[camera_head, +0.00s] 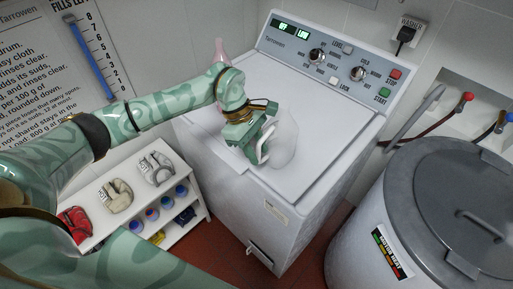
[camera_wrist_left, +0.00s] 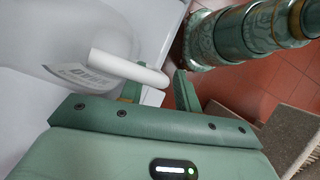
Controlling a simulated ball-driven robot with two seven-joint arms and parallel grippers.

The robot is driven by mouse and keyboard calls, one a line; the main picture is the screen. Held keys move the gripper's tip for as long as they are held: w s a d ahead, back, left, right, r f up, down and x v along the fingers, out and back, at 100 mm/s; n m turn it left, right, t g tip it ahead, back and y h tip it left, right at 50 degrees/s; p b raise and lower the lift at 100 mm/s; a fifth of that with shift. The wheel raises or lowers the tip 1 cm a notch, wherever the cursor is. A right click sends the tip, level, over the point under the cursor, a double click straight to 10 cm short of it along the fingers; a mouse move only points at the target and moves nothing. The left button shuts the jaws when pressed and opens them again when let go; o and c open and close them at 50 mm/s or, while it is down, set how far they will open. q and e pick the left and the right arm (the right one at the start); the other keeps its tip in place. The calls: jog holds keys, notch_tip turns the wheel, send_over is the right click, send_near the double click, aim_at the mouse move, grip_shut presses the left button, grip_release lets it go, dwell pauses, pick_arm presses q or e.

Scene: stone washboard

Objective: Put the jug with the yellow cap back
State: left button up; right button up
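A translucent, whitish jug (camera_head: 284,150) with a white handle is at the front of the washer's lid. In the left wrist view its handle (camera_wrist_left: 125,68) reaches across to my fingers, and a printed label shows on its clear body. No yellow cap shows on it. My left gripper (camera_head: 262,141) is at the handle side of the jug. In the left wrist view my left gripper (camera_wrist_left: 160,91) has its fingers apart, with the handle's end at the gap; firm contact cannot be told. My right gripper is out of view.
A white washer (camera_head: 325,130) has a control panel at its back. A pink vessel (camera_head: 220,52) stands behind my left wrist. A low white shelf (camera_head: 173,232) with several containers is at the left. A lidded grey drum (camera_head: 440,190) stands at the right.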

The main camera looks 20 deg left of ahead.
pick_arm(q)
jog(key=v, duration=1.2)
jog(key=shift+r, duration=0.2)
dwell(0.5)
